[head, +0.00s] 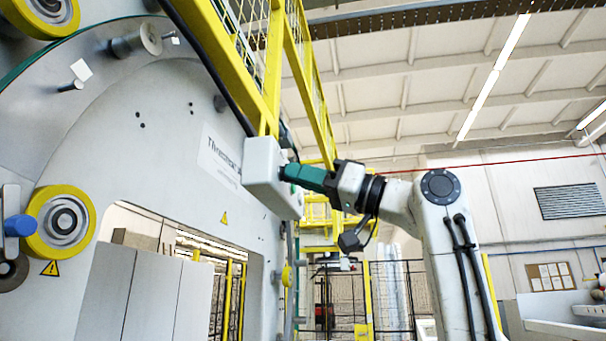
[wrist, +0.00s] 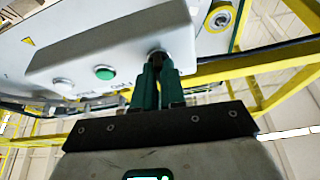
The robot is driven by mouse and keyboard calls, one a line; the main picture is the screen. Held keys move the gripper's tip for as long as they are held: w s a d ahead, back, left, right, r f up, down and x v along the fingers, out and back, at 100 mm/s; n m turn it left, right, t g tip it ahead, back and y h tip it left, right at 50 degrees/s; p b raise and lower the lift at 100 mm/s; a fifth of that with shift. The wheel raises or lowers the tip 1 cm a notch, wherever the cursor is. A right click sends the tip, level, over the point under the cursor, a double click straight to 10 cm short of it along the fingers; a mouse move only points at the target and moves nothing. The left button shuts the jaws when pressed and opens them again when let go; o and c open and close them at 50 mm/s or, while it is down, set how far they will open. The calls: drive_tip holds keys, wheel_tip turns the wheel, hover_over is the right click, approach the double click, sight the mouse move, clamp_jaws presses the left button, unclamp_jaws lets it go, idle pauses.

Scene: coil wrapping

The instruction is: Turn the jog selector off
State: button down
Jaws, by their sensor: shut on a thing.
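A light grey control box (head: 264,170) hangs beside the wrapping machine in the head view. In the wrist view the control box (wrist: 110,62) carries a green button (wrist: 104,73), a white button (wrist: 63,87) and, at its right end, the dark jog selector (wrist: 157,56). My gripper (wrist: 159,64) has its two green fingers around the selector knob, shut on it. In the head view my gripper (head: 290,172) meets the box's right face. The fingers hide most of the knob, so I cannot tell its position.
A yellow frame (head: 262,110) and a dark cable run down to the box from above. The grey machine body (head: 150,110) with yellow rollers (head: 62,220) stands at the left. The space to the right of the box, around my arm, is open.

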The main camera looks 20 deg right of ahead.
drive_tip(key=shift+w+f+n+g+y, duration=0.1)
drive_tip(key=shift+n+g+y, duration=0.2)
drive_tip(key=shift+n, duration=0.5)
drive_tip(key=c, duration=1.2)
unclamp_jaws()
drive_tip(key=b+v, duration=0.4)
drive_tip(key=v, duration=0.6)
drive_tip(key=shift+d, duration=0.25)
drive_tip(key=shift+f, duration=0.15)
